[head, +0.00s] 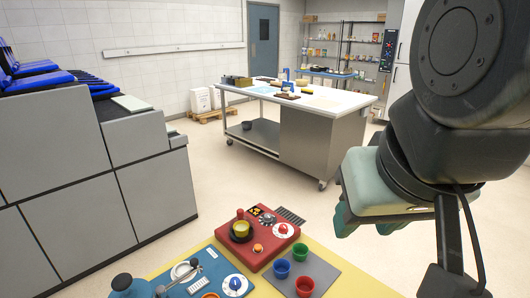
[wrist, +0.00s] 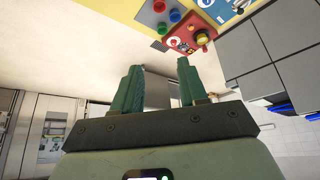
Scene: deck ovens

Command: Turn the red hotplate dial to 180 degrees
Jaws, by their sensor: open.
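The red hotplate (head: 258,256) sits on a yellow surface at the bottom centre of the head view. Its dial (head: 283,230), a white disc with a red knob, is on its right side; the pointer angle is too small to read.
A blue panel (head: 207,268) with its own dial is left of the hotplate. Red, green and blue cups (head: 300,253) stand on a grey mat (head: 323,273) to the right. A steel worktable (head: 322,143) is farther back, with open floor between.

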